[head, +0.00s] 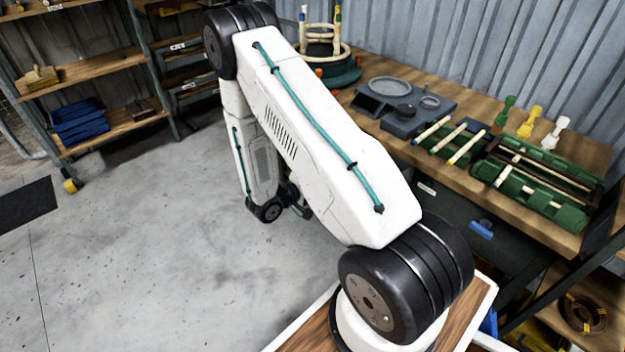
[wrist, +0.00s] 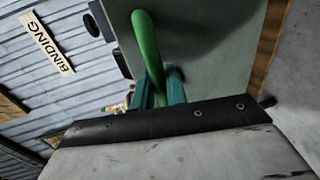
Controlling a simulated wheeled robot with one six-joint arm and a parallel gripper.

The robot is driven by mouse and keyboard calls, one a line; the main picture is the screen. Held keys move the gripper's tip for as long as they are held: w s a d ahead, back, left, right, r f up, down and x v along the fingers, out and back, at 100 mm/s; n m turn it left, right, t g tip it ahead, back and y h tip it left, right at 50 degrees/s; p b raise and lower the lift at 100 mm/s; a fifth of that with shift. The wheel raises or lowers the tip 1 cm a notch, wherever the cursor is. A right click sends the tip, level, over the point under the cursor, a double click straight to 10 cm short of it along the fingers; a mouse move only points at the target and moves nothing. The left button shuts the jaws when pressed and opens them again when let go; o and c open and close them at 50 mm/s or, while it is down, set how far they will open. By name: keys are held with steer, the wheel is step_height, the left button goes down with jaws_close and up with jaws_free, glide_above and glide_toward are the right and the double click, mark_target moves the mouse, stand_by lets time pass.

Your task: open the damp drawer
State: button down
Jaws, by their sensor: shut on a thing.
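In the wrist view a green bar handle (wrist: 147,45) runs down the front of a dark grey-green drawer front (wrist: 220,45). My gripper (wrist: 160,82) has its two teal fingers shut on this handle, one on either side of it. The lower end of the handle is hidden behind the fingers and the dark plate. In the head view my arm hides the green handle and its drawer, and the gripper is mostly hidden low behind the arm. I cannot tell how far the drawer stands out.
The wooden workbench (head: 590,165) carries green trays (head: 540,195), rods and a grey block (head: 400,112). A drawer with a blue handle (head: 482,229) is below its top. Shelves (head: 115,130) stand at the left. The concrete floor (head: 150,250) is clear. A "BINDING" sign (wrist: 47,42) hangs on the wall.

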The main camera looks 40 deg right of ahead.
steer(key=shift+a, duration=0.45)
steer(key=c, duration=1.5)
jaws_free()
steer(key=shift+o, duration=0.2)
steer(key=shift+a, duration=0.15)
steer(key=v, duration=0.7)
steer(key=shift+a, duration=0.35)
